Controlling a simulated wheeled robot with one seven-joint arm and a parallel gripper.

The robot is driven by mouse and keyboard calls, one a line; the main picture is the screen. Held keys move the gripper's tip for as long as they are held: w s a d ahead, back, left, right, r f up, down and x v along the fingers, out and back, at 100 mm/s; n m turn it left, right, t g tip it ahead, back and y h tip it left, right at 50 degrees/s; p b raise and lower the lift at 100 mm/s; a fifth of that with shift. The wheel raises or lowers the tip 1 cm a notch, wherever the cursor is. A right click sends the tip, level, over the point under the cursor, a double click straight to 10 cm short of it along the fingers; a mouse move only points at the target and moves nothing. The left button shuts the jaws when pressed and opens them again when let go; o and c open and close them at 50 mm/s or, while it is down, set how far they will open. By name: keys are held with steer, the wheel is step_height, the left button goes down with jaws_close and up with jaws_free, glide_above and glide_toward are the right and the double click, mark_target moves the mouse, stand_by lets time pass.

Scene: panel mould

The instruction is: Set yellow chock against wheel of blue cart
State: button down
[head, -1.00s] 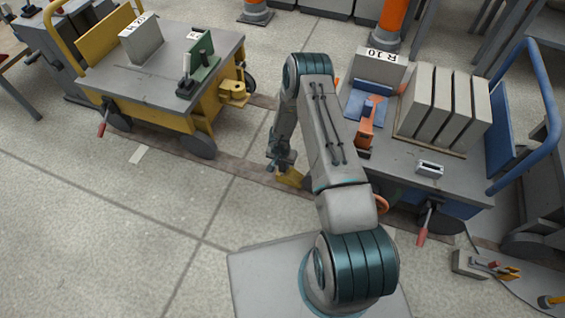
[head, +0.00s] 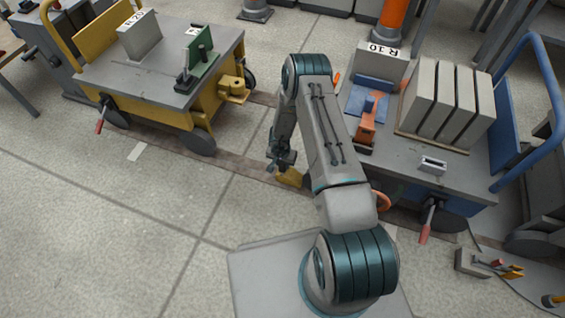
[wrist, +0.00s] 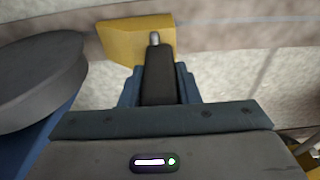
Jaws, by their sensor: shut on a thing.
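The yellow chock (head: 289,177) is at floor level left of the blue cart (head: 460,206) in the head view. My gripper (head: 282,163) is shut on it from above. In the wrist view the chock (wrist: 125,38) lies beyond my fingers (wrist: 157,75), which are closed around its short grey peg (wrist: 155,38). A dark grey wheel (wrist: 40,75) with blue beside it fills the left of the wrist view, with a narrow gap to the chock in the picture. In the head view my arm hides the cart's near left wheel. I cannot tell whether the chock rests on the floor.
A yellow cart (head: 165,105) stands at left with a wheel (head: 197,141) near the floor strip (head: 235,168). The blue cart carries grey panels (head: 450,105) and an orange clamp (head: 367,125).

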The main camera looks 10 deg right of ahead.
steer(key=shift+f, duration=0.25)
steer(key=c, duration=1)
jaws_free()
steer(key=r+p, duration=0.2)
steer(key=r, duration=0.2)
steer(key=s+r+p, duration=0.1)
steer(key=r+p, duration=0.1)
steer(key=r, duration=0.3)
steer(key=a+r+p, duration=0.1)
steer(key=r+p, duration=0.1)
steer(key=r, duration=0.2)
steer(key=shift+s+a+r, duration=0.1)
steer(key=shift+s+r, duration=0.25)
